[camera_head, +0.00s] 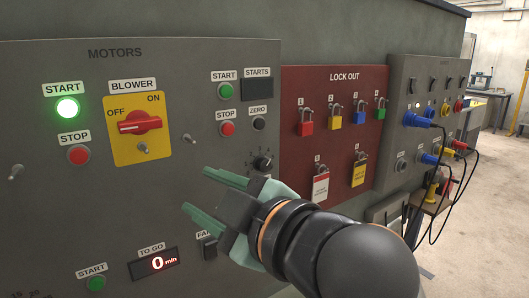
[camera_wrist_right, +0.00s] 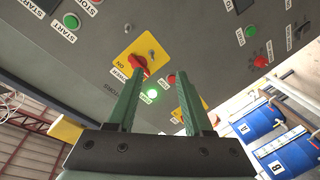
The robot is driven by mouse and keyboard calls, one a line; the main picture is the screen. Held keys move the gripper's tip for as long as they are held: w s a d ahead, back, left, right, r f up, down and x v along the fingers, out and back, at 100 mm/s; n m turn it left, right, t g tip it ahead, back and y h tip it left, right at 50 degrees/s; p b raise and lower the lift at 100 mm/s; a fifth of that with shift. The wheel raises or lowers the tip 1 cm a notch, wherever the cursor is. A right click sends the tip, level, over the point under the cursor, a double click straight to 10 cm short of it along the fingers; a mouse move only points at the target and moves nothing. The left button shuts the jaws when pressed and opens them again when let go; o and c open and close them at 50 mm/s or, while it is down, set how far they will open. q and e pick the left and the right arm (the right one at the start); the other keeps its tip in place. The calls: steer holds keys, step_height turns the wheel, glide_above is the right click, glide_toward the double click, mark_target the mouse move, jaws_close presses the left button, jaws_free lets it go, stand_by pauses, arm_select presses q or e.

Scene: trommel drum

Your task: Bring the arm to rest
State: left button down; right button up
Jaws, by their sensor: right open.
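My right gripper (camera_head: 195,189) is open and empty in front of the grey motors panel (camera_head: 200,62), its green fingers pointing left. It appears apart from the panel. In the right wrist view the two fingers (camera_wrist_right: 160,76) stand apart with nothing held between them. The blower switch (camera_head: 140,122) has a red handle on a yellow plate, lying nearly level. It also shows in the right wrist view (camera_wrist_right: 138,63), beyond the left fingertip. The green start lamp (camera_head: 67,108) is lit. My left gripper is not in view.
A small knob (camera_head: 262,162) and a dark switch (camera_head: 209,247) sit close to my right gripper. The red lock-out board (camera_head: 335,88) carries several padlocks. Further right, plugs and cables (camera_head: 436,160) stick out from another panel. Open floor (camera_head: 480,225) lies at the right.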

steer(key=w+d+f+m+h+p, duration=0.1)
steer(key=w+d+f+m, duration=0.1)
steer(key=w+f+m, duration=0.3)
steer(key=w+d+f+m+h+p, duration=0.1)
steer(key=w+d+f, duration=0.15)
steer(key=f, duration=0.45)
steer(key=d+f+m+h+p, duration=0.1)
steer(key=d+f+m, duration=0.2)
steer(key=f, duration=0.5)
steer(key=d+f+m+h+p, duration=0.15)
steer(key=d+f, duration=0.25)
steer(key=f, duration=0.4)
steer(key=s+d+f+m+g+h, duration=0.1)
steer(key=s+d+f, duration=0.3)
steer(key=s+f, duration=0.3)
steer(key=s+d+f+m+g+h+p, duration=0.1)
steer(key=s+d+f+m+h, duration=0.1)
steer(key=s+d+f, duration=0.2)
steer(key=s+d+f+m+g+h, duration=0.1)
steer(key=s+d+f, duration=0.3)
steer(key=s+f, duration=0.6)
steer(key=shift+d+f+m+p, duration=0.25)
steer(key=shift+f+m+p, duration=0.1)
steer(key=shift+f+m, duration=0.15)
